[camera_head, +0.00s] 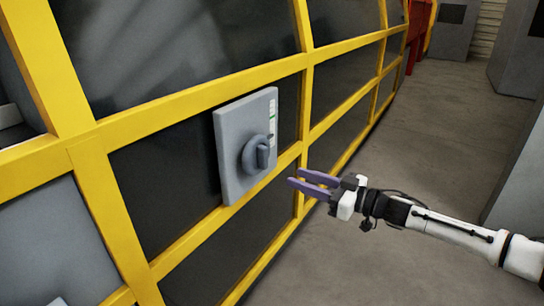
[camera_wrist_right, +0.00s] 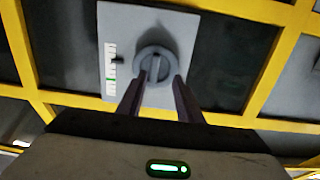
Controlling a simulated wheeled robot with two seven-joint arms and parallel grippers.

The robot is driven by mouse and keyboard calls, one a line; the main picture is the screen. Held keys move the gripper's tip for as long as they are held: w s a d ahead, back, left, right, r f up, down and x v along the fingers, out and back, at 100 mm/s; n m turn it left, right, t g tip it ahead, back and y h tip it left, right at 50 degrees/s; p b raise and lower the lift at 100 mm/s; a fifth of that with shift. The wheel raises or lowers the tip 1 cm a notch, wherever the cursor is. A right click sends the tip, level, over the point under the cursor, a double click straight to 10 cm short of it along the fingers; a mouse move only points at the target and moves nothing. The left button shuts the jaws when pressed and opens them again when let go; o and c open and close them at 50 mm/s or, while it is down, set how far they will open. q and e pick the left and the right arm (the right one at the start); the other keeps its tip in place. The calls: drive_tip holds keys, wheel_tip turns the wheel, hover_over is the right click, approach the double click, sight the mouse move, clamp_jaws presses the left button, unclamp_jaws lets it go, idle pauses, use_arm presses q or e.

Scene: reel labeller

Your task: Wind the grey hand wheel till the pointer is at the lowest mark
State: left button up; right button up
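The grey hand wheel (camera_head: 249,156) with a raised grip bar sits on a grey panel (camera_head: 232,125) on the yellow-framed wall. A narrow scale with white and green marks (camera_head: 272,113) runs along the panel's right edge. In the right wrist view the wheel (camera_wrist_right: 145,57) lies ahead of the fingers and the scale (camera_wrist_right: 112,60) is left of it. A small dark piece beside the scale may be the pointer; its exact mark is too small to tell. My right gripper (camera_head: 296,177) is open and empty, right of and below the wheel, apart from it. My left gripper is out of view.
Yellow frame bars (camera_head: 190,108) cross the wall around the panel, with dark panes between them. Grey floor (camera_head: 400,130) is open to the right. Grey cabinets (camera_head: 520,60) and a red object (camera_head: 418,35) stand farther back.

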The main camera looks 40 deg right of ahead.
sight(267, 157)
drive_tip(key=shift+w+a+r+b, duration=0.25)
drive_tip(key=shift+w+a+r, duration=0.2)
drive_tip(key=shift+w, duration=1.25)
drive_tip(key=shift+w+a+r+b, duration=0.35)
drive_tip(key=shift+w+a, duration=0.15)
drive_tip(key=shift+w, duration=1.15)
drive_tip(key=shift+w+a+r+b, duration=0.2)
drive_tip(key=shift+w+a+r, duration=0.25)
drive_tip(key=shift+w, duration=1.25)
clamp_jaws()
